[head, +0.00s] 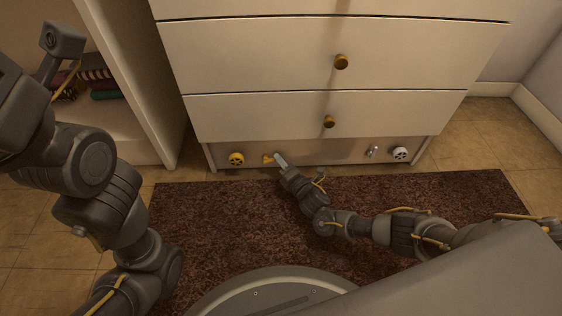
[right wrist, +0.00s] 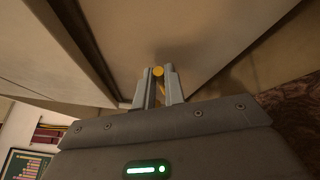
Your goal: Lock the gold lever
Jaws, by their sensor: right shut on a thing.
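The gold lever (head: 267,159) sits on the low panel under the drawers, towards its left end. My right gripper (head: 279,159) reaches it from the right and is shut on it. In the right wrist view the lever's round gold end (right wrist: 158,72) shows between the tips of my right gripper (right wrist: 159,86). The fingers hide part of the lever, so its exact angle is hard to tell. My left arm stands at the left of the head view, but I cannot make out its gripper.
A gold round fitting (head: 236,159) is left of the lever. A silver lever (head: 372,152) and a white round fitting (head: 400,153) are at the panel's right. Drawers with gold knobs (head: 341,62) rise above. A brown rug (head: 215,215) covers the floor in front.

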